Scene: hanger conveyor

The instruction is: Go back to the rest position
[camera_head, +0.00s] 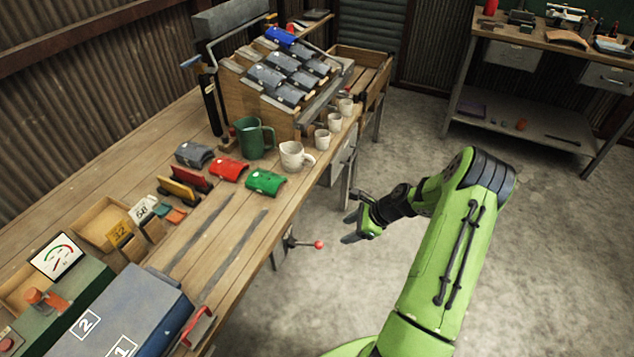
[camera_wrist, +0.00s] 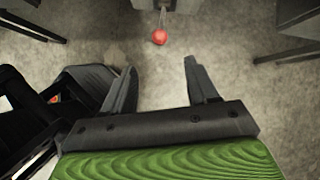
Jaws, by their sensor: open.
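My gripper (camera_head: 352,217) is at the end of my green arm, in front of the workbench's right edge and above the concrete floor. In the wrist view my gripper (camera_wrist: 165,88) has its two fingers spread apart with nothing between them. A red ball-ended lever (camera_head: 318,244) sticks out from the bench's front side, below and left of my gripper. In the wrist view the lever's red knob (camera_wrist: 159,37) shows beyond the fingertips, apart from them.
The workbench (camera_head: 240,217) carries a green mug (camera_head: 254,138), several white mugs, red (camera_head: 229,169) and green (camera_head: 265,182) curved pieces, and a wooden rack of grey curved pieces. A blue box (camera_head: 125,318) stands at the near end. A second bench (camera_head: 560,45) stands at the back right. Open floor lies between.

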